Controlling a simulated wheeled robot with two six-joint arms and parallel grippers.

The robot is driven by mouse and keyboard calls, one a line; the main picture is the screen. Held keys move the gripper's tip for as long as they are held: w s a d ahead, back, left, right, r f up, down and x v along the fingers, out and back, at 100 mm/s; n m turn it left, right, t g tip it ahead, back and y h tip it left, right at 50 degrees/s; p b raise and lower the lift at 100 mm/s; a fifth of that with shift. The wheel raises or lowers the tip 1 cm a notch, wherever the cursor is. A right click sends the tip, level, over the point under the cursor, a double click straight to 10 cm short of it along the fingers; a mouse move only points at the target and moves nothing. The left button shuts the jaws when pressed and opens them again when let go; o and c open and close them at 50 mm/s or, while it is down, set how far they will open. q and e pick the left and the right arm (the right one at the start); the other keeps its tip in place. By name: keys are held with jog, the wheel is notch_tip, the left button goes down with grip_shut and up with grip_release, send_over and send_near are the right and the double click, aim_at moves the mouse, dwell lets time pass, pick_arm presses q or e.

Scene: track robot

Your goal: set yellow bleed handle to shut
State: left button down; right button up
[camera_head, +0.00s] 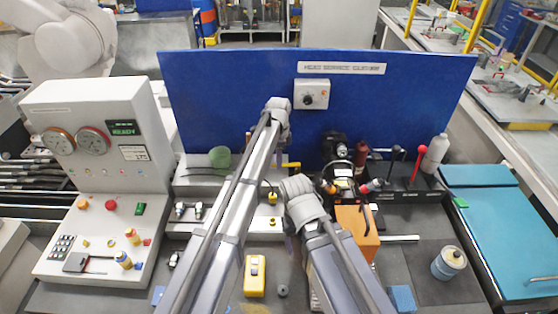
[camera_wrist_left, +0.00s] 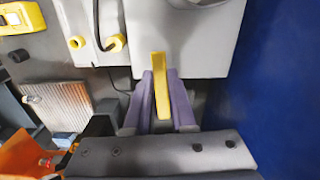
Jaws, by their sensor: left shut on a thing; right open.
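The yellow bleed handle (camera_wrist_left: 159,62) is a slim yellow bar in the left wrist view. My left gripper (camera_wrist_left: 160,88) has its two purple fingers shut on it, one on each side. The handle stands out beside a pale grey housing (camera_wrist_left: 200,45). In the head view a small yellow part of the handle (camera_head: 291,165) shows beside my left arm, which hides most of that gripper. My right gripper (camera_head: 290,243) hangs lower, near the middle of the bench, open and mostly hidden by its own wrist. I see nothing in it.
A blue panel (camera_head: 220,85) stands close behind the left gripper. A gauge console (camera_head: 85,180) is at the left. A yellow box (camera_head: 255,275), an orange block (camera_head: 357,232), red and black levers (camera_head: 395,165) and a can (camera_head: 449,262) crowd the bench.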

pick_arm(q)
jog(key=shift+s, duration=0.15)
jog(key=s+n, duration=0.1)
jog(key=n, duration=0.1)
jog(key=s+n, duration=0.1)
jog(key=n, duration=0.1)
jog(key=shift+s+d, duration=0.15)
jog(key=shift+d, duration=0.15)
jog(key=n, duration=0.1)
jog(key=s+d+n, duration=0.1)
jog(key=shift+s+n, duration=0.2)
jog(key=shift+n, duration=0.1)
jog(key=s+d+n, duration=0.2)
jog(key=d+n, duration=0.3)
jog(key=n, duration=0.5)
jog(key=shift+s+d+n, duration=0.25)
jog(key=shift+s+n, duration=0.05)
pick_arm(e)
jog(key=shift+s+d, duration=0.2)
jog(key=shift+d, duration=0.7)
